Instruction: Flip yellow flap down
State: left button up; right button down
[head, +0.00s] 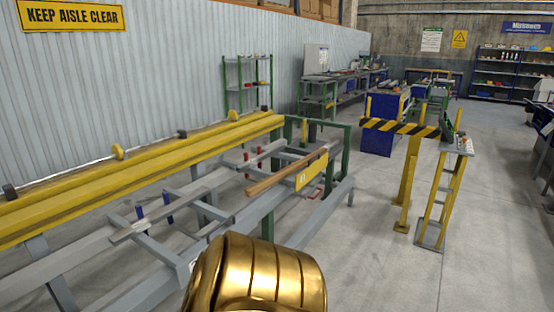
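A small yellow plate with a dark mark (311,174), which looks like the yellow flap, is at the near right end of the runout table. It sits against the right end of a wooden bar (275,179), by the table's end frame. Its face is turned toward me. Its hinge is too small to make out, and I cannot tell for sure whether it is up or down. Neither gripper shows in the head view. A gold rounded part of my own body fills the bottom middle, apart from the plate in the picture, and hides some floor and table edge.
The grey runout table frame (325,205) with a long yellow beam (150,175) runs along the left. A green end frame (347,150) stands at its right end. A striped barrier arm (400,128) on a yellow post is to the right. Floor between them is clear.

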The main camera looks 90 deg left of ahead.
aim_at(313, 170)
jog(key=u, duration=2.4)
jog(key=i+l+z, duration=0.15)
jog(key=i, duration=0.9)
jog(key=i+j+z, duration=0.1)
jog(key=i, duration=1)
jog(key=i+j+z, duration=0.15)
jog(key=i, duration=0.9)
